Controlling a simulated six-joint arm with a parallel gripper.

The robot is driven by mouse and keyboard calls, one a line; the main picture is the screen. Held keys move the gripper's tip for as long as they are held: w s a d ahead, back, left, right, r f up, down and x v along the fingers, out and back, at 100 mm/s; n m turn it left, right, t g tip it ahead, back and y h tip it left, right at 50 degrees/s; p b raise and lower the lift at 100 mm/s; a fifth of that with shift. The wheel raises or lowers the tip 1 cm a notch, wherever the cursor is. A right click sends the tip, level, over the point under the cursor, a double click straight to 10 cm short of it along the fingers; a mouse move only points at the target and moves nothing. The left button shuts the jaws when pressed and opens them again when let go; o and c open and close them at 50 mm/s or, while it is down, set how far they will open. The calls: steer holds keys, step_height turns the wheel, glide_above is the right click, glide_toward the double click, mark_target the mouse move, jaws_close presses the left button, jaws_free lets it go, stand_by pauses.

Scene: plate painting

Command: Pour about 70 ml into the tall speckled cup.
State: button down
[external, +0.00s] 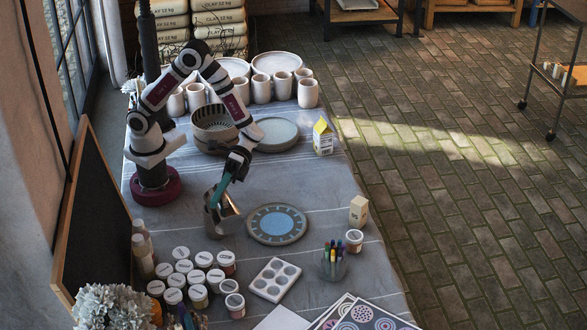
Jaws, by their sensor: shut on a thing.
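My gripper (230,178) points down over the left middle of the table, shut on a teal handle (220,190). Below the handle is a brownish, shiny metal jug (215,219), just left of a patterned plate. The jug seems to belong to the handle; the join is too small to make out. I cannot tell whether it touches the table, or see any liquid. Several pale cups (308,93) stand in a group at the back of the table. I cannot tell which is the tall speckled cup, or whether it is among them.
A blue-centred plate (277,224) lies right of the jug. A striped bowl (212,139) and pale green plate (277,134) stand behind. Lidded jars (198,296), a paint palette (274,279) and a pen holder (334,265) are in front. Cartons (323,138) stand at the right edge.

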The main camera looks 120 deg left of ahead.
steer(key=shift+s+a+r+m+t+h, duration=0.15)
steer(key=shift+s+r+m+t+h, duration=0.2)
steer(key=shift+r+m+h, duration=0.15)
stand_by(1.2)
steer(key=w+d+f+n+g+y, duration=0.2)
steer(key=w+d+f+n+y, duration=0.1)
steer(key=w+f, duration=0.2)
steer(key=shift+f+n+y, duration=0.15)
steer(key=shift+n+y, duration=0.15)
steer(key=shift+g, duration=0.25)
stand_by(1.1)
steer(key=w+d+f+n+g+y, duration=0.2)
steer(key=w+f+n+g+y, duration=0.2)
steer(key=w+f+g, duration=0.1)
steer(key=shift+d+f+n+g+y+p, duration=0.3)
steer(key=shift+f+g, duration=0.35)
steer(key=shift+g, duration=0.15)
steer(key=shift+w, duration=0.1)
stand_by(0.8)
